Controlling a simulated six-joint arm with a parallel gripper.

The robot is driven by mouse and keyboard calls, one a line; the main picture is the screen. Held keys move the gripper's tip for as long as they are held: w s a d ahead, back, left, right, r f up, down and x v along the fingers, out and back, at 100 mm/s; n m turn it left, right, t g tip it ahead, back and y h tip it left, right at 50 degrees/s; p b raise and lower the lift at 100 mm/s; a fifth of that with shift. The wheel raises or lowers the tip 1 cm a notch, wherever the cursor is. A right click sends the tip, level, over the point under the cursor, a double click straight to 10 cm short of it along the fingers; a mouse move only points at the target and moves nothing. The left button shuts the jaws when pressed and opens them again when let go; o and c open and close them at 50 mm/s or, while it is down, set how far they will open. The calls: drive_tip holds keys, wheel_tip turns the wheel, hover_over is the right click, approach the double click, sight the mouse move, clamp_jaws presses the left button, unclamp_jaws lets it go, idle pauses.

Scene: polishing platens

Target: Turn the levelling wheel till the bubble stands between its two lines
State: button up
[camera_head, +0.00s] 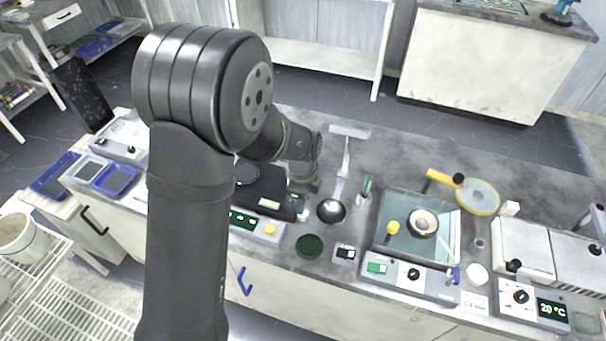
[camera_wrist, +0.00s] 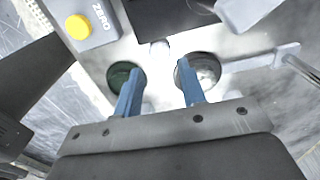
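My gripper (camera_wrist: 160,92) shows in the wrist view with two blue fingers apart and nothing between them; it is open. Its fingertips point at the worktop between a dark green disc and a round dark dish. In the head view my arm hides most of the gripper. A balance (camera_head: 257,232) with a green-lit display and yellow button stands beside it; in the wrist view the grey housing (camera_wrist: 97,25) carries a yellow button marked ZERO. A small pale knob-like part (camera_wrist: 160,52) lies beyond the fingertips; I cannot tell whether it is the levelling wheel. I cannot make out the bubble or its lines.
The green disc (camera_head: 310,245) and the dish (camera_head: 331,211) lie close to the gripper. A small black-and-white box (camera_head: 345,253) stands near the disc. The back worktop has free room.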

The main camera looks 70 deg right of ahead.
sight(303, 216)
wheel_tip(303, 216, up, 12)
idle(0.3)
drive_tip(key=shift+f, duration=0.15)
idle(0.4)
wheel_tip(303, 216, down, 17)
drive_tip(key=shift+f, duration=0.2)
idle(0.4)
